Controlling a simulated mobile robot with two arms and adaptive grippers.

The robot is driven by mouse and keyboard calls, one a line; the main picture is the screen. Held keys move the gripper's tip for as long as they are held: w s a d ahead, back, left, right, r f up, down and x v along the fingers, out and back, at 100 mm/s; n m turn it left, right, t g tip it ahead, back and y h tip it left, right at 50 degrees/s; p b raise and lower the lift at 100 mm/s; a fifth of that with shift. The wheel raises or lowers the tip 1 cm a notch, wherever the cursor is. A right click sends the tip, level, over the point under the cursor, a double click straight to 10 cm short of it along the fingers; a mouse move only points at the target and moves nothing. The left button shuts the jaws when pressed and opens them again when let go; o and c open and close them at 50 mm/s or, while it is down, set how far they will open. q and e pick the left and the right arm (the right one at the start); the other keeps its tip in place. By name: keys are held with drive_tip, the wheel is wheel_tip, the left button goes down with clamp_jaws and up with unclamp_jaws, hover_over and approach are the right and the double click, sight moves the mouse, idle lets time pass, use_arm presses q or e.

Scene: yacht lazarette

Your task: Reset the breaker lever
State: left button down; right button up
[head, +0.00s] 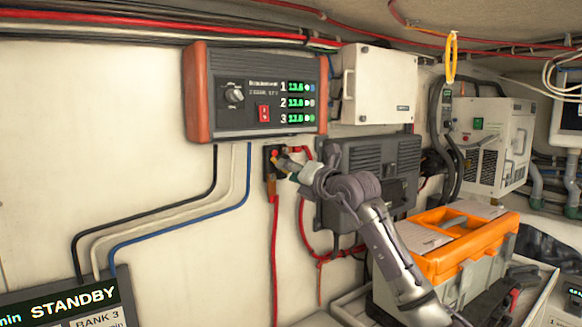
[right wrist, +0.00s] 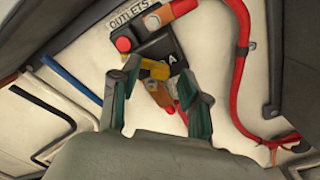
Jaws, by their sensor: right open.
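The breaker (head: 269,153) is a small black box on the white wall below the display panel. In the right wrist view the breaker (right wrist: 160,47) carries an "OUTLETS" label, a red button (right wrist: 123,44) and a yellow lever (right wrist: 155,69). My right gripper (head: 287,167) reaches it from the lower right and hides part of it in the head view. In the wrist view the right gripper (right wrist: 157,88) is open, with its green fingertips on either side of the yellow lever. I cannot tell whether they touch it. My left gripper is not in view.
The display panel (head: 255,92) hangs just above the breaker. Red cables (head: 275,250) run down the wall below and beside it. A dark grey box (head: 395,160) is to the right.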

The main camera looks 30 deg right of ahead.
sight(286, 157)
drive_tip(key=shift+w, duration=0.15)
clamp_jaws()
idle(0.4)
drive_tip(key=shift+d+r+n+b, duration=0.2)
drive_tip(key=shift+r+n, duration=0.25)
drive_tip(key=shift+n, duration=1.05)
drive_tip(key=shift+d+r+n+b, duration=0.25)
drive_tip(key=shift+r+n, duration=0.25)
drive_tip(key=shift+n, duration=1)
drive_tip(key=shift+d+r+n+b, duration=0.2)
drive_tip(key=shift+r+n, duration=0.25)
drive_tip(key=shift+n, duration=1.05)
